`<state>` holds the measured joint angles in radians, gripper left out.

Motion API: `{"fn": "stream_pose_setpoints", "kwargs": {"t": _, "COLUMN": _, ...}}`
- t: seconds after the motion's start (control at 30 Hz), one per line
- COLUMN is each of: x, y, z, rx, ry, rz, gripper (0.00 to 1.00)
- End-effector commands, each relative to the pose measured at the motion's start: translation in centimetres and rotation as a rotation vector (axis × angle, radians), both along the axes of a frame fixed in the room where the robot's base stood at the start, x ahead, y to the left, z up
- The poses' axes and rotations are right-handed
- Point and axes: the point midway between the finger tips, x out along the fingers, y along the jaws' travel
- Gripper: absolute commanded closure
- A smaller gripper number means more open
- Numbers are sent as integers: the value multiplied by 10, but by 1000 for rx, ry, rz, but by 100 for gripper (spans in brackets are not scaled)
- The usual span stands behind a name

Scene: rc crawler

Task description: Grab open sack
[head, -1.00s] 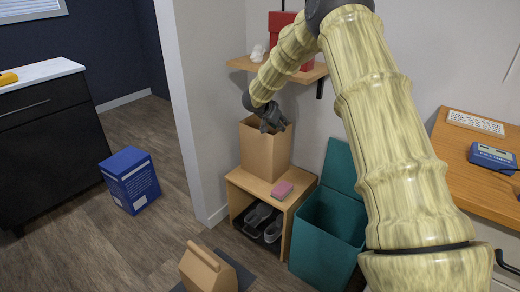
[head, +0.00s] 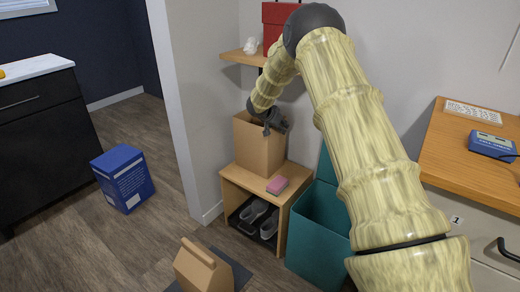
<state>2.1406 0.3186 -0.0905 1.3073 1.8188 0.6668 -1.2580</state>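The open sack (head: 258,152) is a tall brown paper bag with an open top. It stands upright on the small wooden bench (head: 236,176) against the wall. My gripper (head: 271,129) is at the sack's top, by the right part of its rim, with a dark finger overlapping the rim. The gripper is small and dark here, and I cannot tell whether its fingers are apart or closed on the paper. The inside of the sack is mostly hidden. A second brown bag (head: 200,272), folded shut, stands on the floor in front.
A pink sponge (head: 277,185) lies on the bench, with shoes (head: 253,212) beneath. A teal bin (head: 318,240) with a raised lid stands right of it. A shelf (head: 240,57) with a red box (head: 279,22) hangs above. A blue box (head: 124,178) stands on the floor at left.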

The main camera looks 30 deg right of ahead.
Motion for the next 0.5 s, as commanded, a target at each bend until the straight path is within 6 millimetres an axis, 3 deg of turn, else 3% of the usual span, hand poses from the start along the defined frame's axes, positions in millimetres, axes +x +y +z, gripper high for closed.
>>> {"fn": "stream_pose_setpoints", "kwargs": {"t": 0.1, "x": 4, "y": -9, "z": -11, "rx": 1, "ry": -1, "rz": 0, "gripper": 72}}
{"fn": "stream_pose_setpoints", "kwargs": {"t": 0.37, "x": 5, "y": -12, "z": -11, "rx": 1, "ry": -1, "rz": 0, "gripper": 72}}
{"fn": "stream_pose_setpoints", "kwargs": {"t": 0.5, "x": 5, "y": -12, "z": -11, "rx": 1, "ry": -1, "rz": 0, "gripper": 96}}
